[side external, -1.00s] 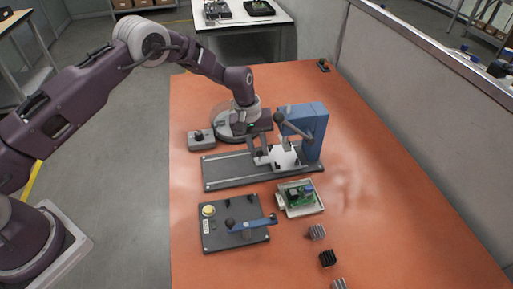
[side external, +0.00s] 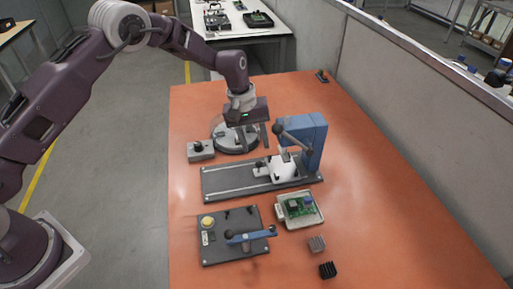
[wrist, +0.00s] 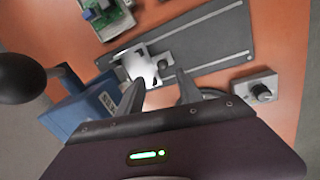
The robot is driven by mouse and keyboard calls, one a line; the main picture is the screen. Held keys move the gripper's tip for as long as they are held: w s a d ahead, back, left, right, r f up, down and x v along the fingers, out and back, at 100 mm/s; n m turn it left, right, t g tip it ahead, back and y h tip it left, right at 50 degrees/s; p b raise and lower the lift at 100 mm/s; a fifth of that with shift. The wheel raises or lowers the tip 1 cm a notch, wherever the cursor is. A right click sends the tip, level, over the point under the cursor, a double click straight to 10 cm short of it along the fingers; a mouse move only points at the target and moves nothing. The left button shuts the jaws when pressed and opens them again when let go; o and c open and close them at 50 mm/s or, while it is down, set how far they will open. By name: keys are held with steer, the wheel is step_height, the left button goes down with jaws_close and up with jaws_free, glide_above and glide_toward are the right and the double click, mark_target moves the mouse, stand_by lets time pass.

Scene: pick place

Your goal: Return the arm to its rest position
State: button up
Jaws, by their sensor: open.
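My gripper (side external: 254,148) is open and empty. In the side external view it hangs above the table, in front of the round grey base and behind the rail plate. In the wrist view its two fingers (wrist: 163,95) stand apart with nothing between them. The blue press (side external: 305,140) with its lever stands right of my gripper on the grey rail plate (side external: 228,183). A white piece (side external: 283,169) sits on that plate below the press; it also shows in the wrist view (wrist: 137,66), beyond the fingertips.
A grey box with a knob (side external: 201,150) is left of my gripper. Nearer the front are a fixture with a blue handle (side external: 218,248), a tray with a green circuit board (side external: 299,208) and finned heat sinks (side external: 327,270). The orange table (side external: 400,220) is clear on the right.

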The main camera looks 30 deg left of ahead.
steer(key=s+a+r+m+t, duration=0.1)
steer(key=s+a+r, duration=0.1)
steer(key=s+r, duration=0.65)
steer(key=s+a+r+m+t, duration=0.1)
steer(key=s+a+r+m, duration=0.15)
steer(key=r, duration=1.05)
steer(key=s+a+r+m+t+y, duration=0.1)
steer(key=s+r, duration=0.1)
steer(key=s, duration=1.1)
steer(key=s+a+r+m+t, duration=0.1)
steer(key=s+a+m, duration=0.1)
steer(key=s, duration=1.2)
steer(key=shift+s+a+r+y, duration=0.2)
steer(key=shift+a+r+y, duration=0.05)
steer(key=shift+r+y, duration=0.15)
